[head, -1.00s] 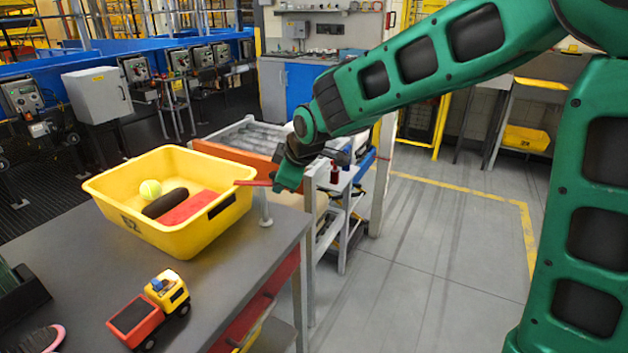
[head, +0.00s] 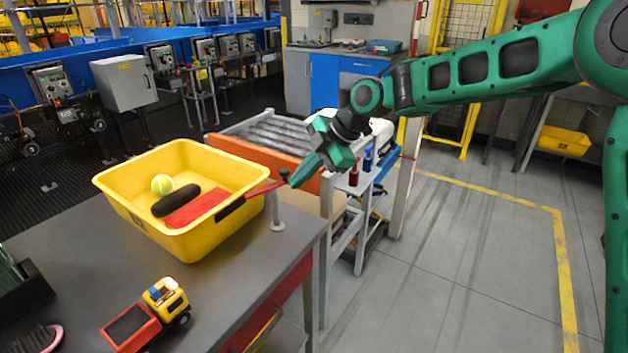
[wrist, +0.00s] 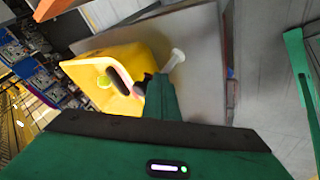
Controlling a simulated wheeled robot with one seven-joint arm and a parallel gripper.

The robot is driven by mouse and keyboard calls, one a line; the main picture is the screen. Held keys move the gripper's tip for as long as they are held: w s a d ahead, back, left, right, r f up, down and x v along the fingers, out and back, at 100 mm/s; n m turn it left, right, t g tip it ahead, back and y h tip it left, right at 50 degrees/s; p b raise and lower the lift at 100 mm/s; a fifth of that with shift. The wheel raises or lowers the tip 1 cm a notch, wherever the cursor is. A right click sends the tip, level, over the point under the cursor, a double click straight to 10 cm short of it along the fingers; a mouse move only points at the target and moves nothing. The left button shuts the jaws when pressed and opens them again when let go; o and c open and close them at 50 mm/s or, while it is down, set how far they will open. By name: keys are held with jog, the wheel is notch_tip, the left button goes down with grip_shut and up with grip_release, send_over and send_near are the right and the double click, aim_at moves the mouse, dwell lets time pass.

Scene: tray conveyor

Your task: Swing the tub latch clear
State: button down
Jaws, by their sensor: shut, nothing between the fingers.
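The yellow tub (head: 125,205) stands on the grey table and holds a tennis ball (head: 162,184), a dark rounded object (head: 176,201) and a red block (head: 195,208). The red latch (head: 262,188) is a thin bar lying across the tub's right rim near a short grey post (head: 277,215). My gripper (head: 294,181) is shut with nothing held, pointing down-left at the latch's outer end beside a dark red knob. I cannot tell whether they touch. In the wrist view my gripper (wrist: 161,85) is beside the tub (wrist: 125,55) and partly hides the latch area.
A toy truck (head: 148,316) and a brush (head: 40,340) lie on the table (head: 235,285) in front of the tub. A roller conveyor (head: 270,135) and a cart with bottles (head: 354,175) are behind my gripper. The floor at right is clear.

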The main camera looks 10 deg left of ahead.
jog(key=w+n+g, duration=0.1)
jog(key=w+n, duration=0.1)
jog(key=shift+a+n+g, duration=0.4)
jog(key=shift+w+a, duration=0.1)
jog(key=shift+w, duration=0.15)
dwell(0.3)
jog(key=d+r, duration=0.8)
jog(key=d, duration=0.1)
jog(key=shift+d, duration=0.3)
jog(key=shift+w, duration=0.1)
